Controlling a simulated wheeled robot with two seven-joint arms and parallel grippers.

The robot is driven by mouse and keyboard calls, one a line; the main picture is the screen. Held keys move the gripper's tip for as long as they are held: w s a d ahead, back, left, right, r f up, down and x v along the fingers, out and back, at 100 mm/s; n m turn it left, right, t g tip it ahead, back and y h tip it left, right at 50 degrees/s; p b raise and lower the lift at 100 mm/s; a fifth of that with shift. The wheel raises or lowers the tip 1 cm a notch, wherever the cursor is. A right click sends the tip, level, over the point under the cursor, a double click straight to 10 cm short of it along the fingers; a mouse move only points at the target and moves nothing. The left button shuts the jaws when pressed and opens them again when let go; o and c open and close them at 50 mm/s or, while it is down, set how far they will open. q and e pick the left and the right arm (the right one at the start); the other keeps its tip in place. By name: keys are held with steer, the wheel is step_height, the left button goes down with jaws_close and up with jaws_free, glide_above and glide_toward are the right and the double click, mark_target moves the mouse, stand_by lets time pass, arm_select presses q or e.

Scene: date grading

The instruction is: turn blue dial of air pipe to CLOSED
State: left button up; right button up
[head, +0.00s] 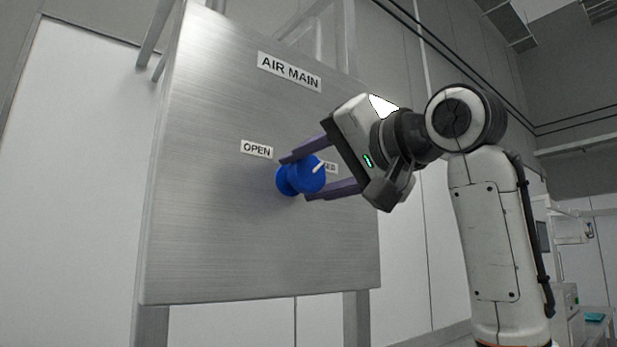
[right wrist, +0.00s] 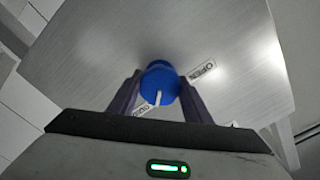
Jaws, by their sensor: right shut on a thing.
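The blue dial (head: 301,177) sits on the front of a brushed metal panel (head: 215,220) marked AIR MAIN. An OPEN label (head: 257,149) is up and left of the dial. The CLOSED label (head: 331,167) is on its right, partly hidden behind the dial and gripper. The dial's white pointer mark slants up and right, towards the CLOSED label. My right gripper (head: 297,178) is shut on the dial, one finger above and one below. In the right wrist view, the dial (right wrist: 160,82) is between the two dark fingers. My left gripper is not in view.
The panel stands on metal legs (head: 357,318) in front of pale wall panels. My right arm reaches in from the right. A bench (head: 597,326) with equipment is far off at the lower right. The panel face around the dial is bare apart from labels.

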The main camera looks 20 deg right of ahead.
steer(key=shift+m, duration=0.5)
steer(key=o, duration=1.1)
steer(key=shift+c, duration=0.2)
steer(key=b+v, duration=0.3)
steer(key=v, duration=0.7)
steer(key=shift+s, duration=0.2)
steer(key=shift+d, duration=0.1)
